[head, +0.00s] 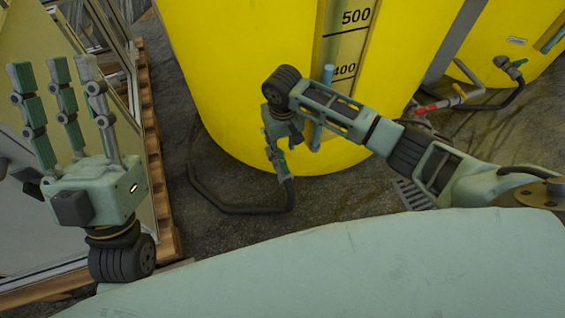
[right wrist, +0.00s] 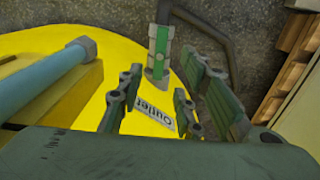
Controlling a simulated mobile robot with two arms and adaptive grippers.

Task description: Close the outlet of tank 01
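The yellow tank (head: 225,60) stands in the upper middle of the head view; a tank number cannot be read. My right gripper (head: 280,163) points down at its lower front. In the right wrist view its fingers (right wrist: 160,102) are spread, with an "Outlet" label (right wrist: 154,116) on the tank visible between them. A green and grey outlet fitting (right wrist: 158,55) shows just beyond the fingers, apparently untouched. In the head view the gripper mostly hides it. My left gripper (head: 60,85) is open and empty, fingers up, far from the tank.
A black hose (head: 240,209) loops over the floor from the outlet. A blue vertical tube (head: 322,110) runs beside the tank's scale, close to my right gripper. A wooden pallet (head: 152,150) stands at left.

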